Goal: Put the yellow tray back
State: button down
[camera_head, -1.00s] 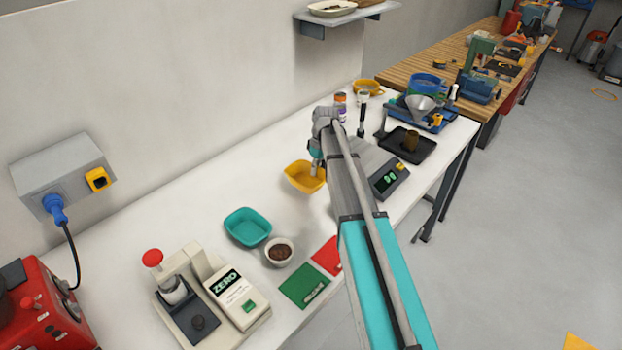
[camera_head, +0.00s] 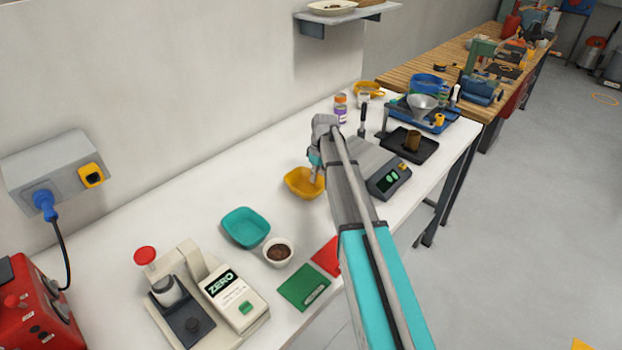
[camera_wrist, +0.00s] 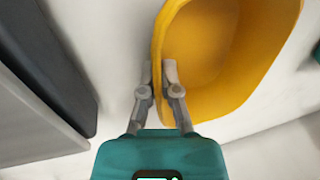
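The yellow tray (camera_head: 301,184) is on or just above the white table, between the teal tray (camera_head: 245,228) and the grey scale (camera_head: 370,166) in the head view. My gripper (camera_head: 316,181) points down at its right side. In the wrist view, the fingers of my gripper (camera_wrist: 158,78) stand either side of the near wall of the yellow tray (camera_wrist: 215,60), close together on its rim. The tray looks empty and upright. Its contact with the table is not clear.
A bowl of dark grains (camera_head: 278,252), green mat (camera_head: 303,287) and red mat (camera_head: 327,257) lie in front. A ZERO-labelled device (camera_head: 232,300) stands at lower left. Bottles (camera_head: 341,108) and another yellow container (camera_head: 368,89) stand farther back. Bare table lies behind the trays.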

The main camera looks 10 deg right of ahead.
jog(key=shift+f, duration=0.2)
jog(key=c, duration=0.8)
grip_release()
jog(key=shift+r, duration=0.25)
jog(key=p+v, duration=1.1)
jog(key=v, duration=0.1)
jog(key=shift+p, duration=0.35)
jog(key=shift+s, duration=0.15)
